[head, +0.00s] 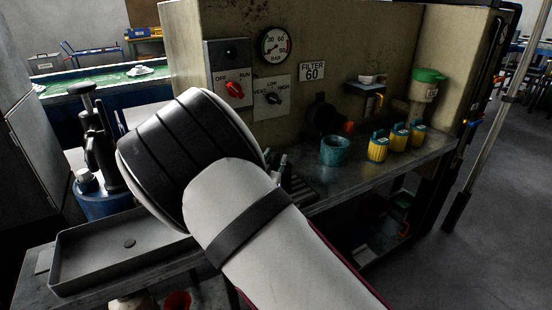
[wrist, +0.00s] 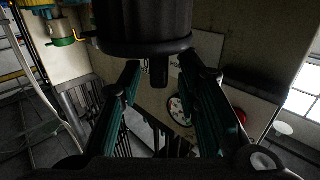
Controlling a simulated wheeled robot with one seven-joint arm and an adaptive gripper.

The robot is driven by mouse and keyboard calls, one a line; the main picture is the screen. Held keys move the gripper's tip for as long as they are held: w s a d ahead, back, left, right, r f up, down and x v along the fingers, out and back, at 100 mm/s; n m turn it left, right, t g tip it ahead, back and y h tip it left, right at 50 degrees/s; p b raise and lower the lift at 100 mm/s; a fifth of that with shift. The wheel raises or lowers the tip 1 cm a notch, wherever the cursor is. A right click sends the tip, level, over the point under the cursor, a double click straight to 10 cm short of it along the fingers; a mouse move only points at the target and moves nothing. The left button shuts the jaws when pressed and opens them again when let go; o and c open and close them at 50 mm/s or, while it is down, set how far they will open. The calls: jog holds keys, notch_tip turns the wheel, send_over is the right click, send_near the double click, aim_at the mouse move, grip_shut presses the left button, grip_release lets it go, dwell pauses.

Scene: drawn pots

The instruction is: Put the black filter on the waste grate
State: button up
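The black filter appears to be the dark round body (head: 323,117) mounted on the front of the beige machine in the head view. In the wrist view a large black cylinder (wrist: 145,28) with a short stub fills the top and looks like the same thing. My gripper (wrist: 162,62) has its teal-padded fingers apart, with the stub between or just beyond the tips and gaps on both sides. I cannot tell how far beyond. In the head view my arm hides most of the gripper.
A teal pot (head: 335,151) and yellow pots (head: 378,147) stand on the metal counter (head: 345,185). A green-lidded container (head: 426,88) stands at the right. A gauge (head: 274,45) and red switch (head: 234,89) are on the panel. A grey tray (head: 100,260) lies at front left.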

jog(key=s+a, duration=0.2)
jog(key=s, duration=0.8)
jog(key=shift+p, duration=0.35)
jog(key=shift+s, duration=0.1)
jog(key=s+d+r+g+y, duration=0.7)
jog(key=s+d+r+g, duration=0.2)
jog(key=d+r, duration=0.2)
jog(key=s+d+g+h, duration=0.1)
jog(key=s+d+g, duration=0.1)
jog(key=s+d, duration=0.3)
jog(key=s+d+r+n+g+h, duration=0.1)
jog(key=s+d, duration=0.4)
jog(key=s, duration=0.9)
jog(key=s+d+r+n+g+h, duration=0.1)
jog(key=s+d+g, duration=0.2)
jog(key=s, duration=0.7)
jog(key=d, duration=0.2)
jog(key=shift+d+h, duration=0.3)
jog(key=shift+d, duration=0.1)
